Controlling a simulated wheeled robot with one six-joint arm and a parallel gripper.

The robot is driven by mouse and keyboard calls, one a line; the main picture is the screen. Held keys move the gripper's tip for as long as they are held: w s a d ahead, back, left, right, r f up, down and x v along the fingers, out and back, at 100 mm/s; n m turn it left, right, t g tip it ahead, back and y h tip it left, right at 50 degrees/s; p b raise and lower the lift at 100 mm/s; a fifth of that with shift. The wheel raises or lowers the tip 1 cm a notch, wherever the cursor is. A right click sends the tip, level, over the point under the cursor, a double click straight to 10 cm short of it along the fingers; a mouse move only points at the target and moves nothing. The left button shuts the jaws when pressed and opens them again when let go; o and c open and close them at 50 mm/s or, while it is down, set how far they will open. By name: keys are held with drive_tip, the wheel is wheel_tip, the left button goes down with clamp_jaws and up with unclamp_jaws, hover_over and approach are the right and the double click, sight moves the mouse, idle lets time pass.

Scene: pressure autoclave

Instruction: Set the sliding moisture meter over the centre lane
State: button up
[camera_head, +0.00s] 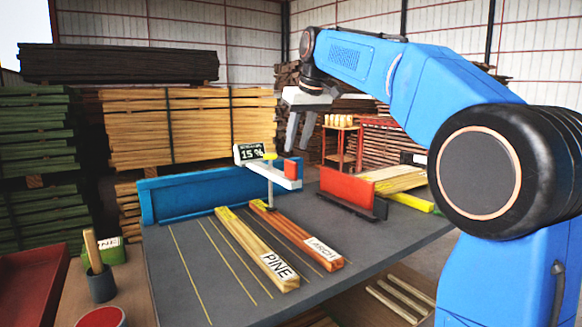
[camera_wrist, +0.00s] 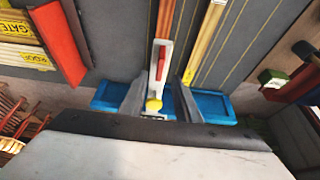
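The sliding moisture meter has a dark display reading 15 % (camera_head: 250,153), a white arm (camera_head: 276,176) with a red block and a yellow knob, and a thin probe stem below. It stands at the blue rail (camera_head: 205,193), in line with the far end of the larch board (camera_head: 300,238). The pine board (camera_head: 255,250) lies to its left. My gripper (camera_head: 298,146) is open and empty, above and slightly right of the meter. In the wrist view, the meter's white arm (camera_wrist: 154,78) shows between and beyond the fingers (camera_wrist: 160,84). I see no contact.
Yellow lines mark bare lanes on the grey table (camera_head: 195,275) left of the pine board. A red fence (camera_head: 347,188) stands on the right, with boards behind it. A dark cup with a wooden handle (camera_head: 101,285) stands left of the table. Timber stacks (camera_head: 190,130) fill the back.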

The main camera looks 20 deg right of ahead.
sight(291, 179)
drive_tip(key=x, duration=0.9)
clamp_jaws()
